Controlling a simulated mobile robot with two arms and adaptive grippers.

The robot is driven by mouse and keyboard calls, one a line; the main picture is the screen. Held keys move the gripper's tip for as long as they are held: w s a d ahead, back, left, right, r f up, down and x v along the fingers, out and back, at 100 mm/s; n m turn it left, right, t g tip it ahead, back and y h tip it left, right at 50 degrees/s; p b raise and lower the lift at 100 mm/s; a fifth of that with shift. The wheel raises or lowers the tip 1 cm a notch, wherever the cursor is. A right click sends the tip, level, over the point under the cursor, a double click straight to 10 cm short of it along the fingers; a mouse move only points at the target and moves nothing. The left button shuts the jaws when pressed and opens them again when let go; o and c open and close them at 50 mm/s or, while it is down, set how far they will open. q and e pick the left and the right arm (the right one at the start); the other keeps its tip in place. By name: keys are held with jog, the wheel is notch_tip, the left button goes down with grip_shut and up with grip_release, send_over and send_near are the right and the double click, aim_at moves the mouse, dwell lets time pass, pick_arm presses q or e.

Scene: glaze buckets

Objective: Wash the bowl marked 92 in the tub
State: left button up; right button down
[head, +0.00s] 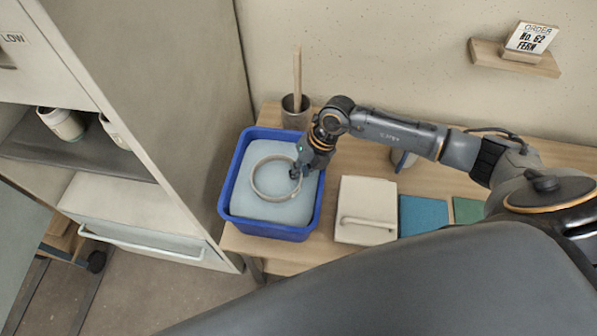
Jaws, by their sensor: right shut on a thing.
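A blue tub (226,196) filled with pale, bluish water (290,212) stands at the left end of the wooden table. A pale round bowl (256,188) is in the tub. Its rim shows as a ring at the water surface, with the inside the same colour as the water. No mark can be read on it. My right gripper (296,173) reaches in over the tub's right side and is shut on the bowl's right rim. The fingertips are small and dark here. My left gripper is out of view.
A dark cup with a wooden stick (297,75) stands behind the tub. A cream lidded box (366,194), teal square (423,215) and green square (468,210) lie to the right. A cabinet (195,90) stands close left. An order card (531,38) sits on a wall shelf.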

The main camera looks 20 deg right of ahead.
jog(key=shift+f, duration=0.4)
jog(key=shift+a, duration=0.1)
jog(key=shift+a, duration=0.55)
jog(key=shift+d, duration=0.15)
jog(key=shift+d, duration=1.1)
